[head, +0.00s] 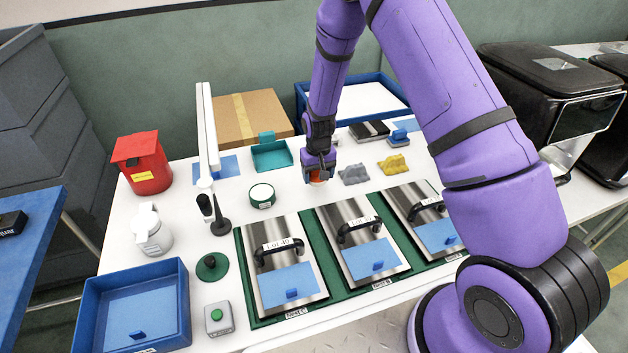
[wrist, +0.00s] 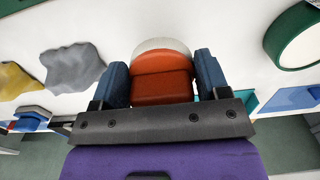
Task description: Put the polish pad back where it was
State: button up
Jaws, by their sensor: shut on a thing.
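The polish pad (wrist: 161,78) looks orange with a pale white far end in the wrist view. It sits between the two blue fingers of my gripper (wrist: 162,82), which is shut on it. In the head view only a bit of the orange pad (head: 316,180) shows under my gripper (head: 318,172), low over the white table (head: 300,205). I cannot tell whether the pad touches the table. My gripper is behind the steel-lidded trays and left of a grey lump (head: 354,174).
A yellow lump (head: 393,164) lies further right. A round green-rimmed tin (head: 262,195) stands left of my gripper, near a teal tray (head: 272,155). Steel lids with black handles (head: 281,262) fill the front.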

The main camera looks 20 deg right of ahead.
aim_at(314, 180)
jog(key=shift+w+a, duration=0.45)
jog(key=shift+w, duration=0.3)
jog(key=shift+f, duration=1.8)
jog(key=shift+f, duration=0.1)
jog(key=o, duration=0.9)
